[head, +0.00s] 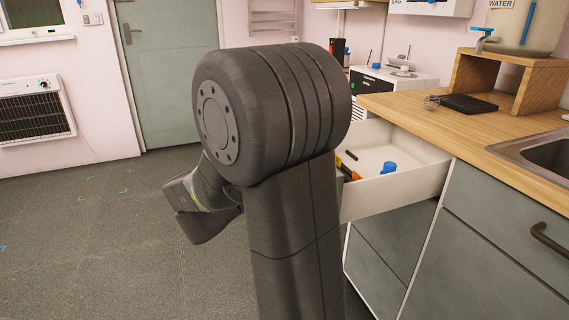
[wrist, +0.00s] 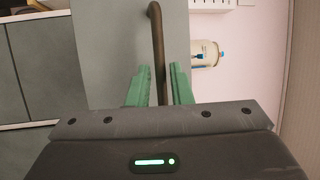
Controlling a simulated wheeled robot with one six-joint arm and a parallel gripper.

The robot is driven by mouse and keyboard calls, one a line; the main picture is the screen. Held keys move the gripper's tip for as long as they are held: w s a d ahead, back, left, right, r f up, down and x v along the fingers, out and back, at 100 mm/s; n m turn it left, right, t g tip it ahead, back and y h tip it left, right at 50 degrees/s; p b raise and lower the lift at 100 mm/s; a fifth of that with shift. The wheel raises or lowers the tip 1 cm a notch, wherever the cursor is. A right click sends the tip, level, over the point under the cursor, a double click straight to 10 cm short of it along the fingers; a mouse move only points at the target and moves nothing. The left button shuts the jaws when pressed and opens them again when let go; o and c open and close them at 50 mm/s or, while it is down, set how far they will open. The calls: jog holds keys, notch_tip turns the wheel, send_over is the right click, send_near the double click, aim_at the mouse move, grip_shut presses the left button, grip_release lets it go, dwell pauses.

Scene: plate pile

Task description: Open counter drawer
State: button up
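The counter drawer (head: 400,192) is pulled out from under the wooden counter in the head view. Its pale side wall and inside show, with a blue item (head: 388,168) and some orange and dark items in it. My arm hides its front and handle there. In the wrist view, a dark bar handle (wrist: 157,30) stands against the grey-green drawer front (wrist: 110,45). The fingers do not show in the head view.
The wooden countertop (head: 450,118) carries a dark flat item (head: 468,103) and a wooden stand (head: 515,78) with a water container. A sink (head: 545,150) is at the right. Grey cabinet fronts lie below. The floor (head: 110,240) at the left is clear.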

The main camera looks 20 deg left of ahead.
jog(key=p+v, duration=0.1)
jog(key=v, duration=1)
jog(key=shift+s+p, duration=0.25)
jog(key=shift+p, duration=0.05)
jog(key=shift+w+a, duration=0.1)
jog(key=shift+b+x, duration=1.1)
jog(key=shift+x, duration=5.8)
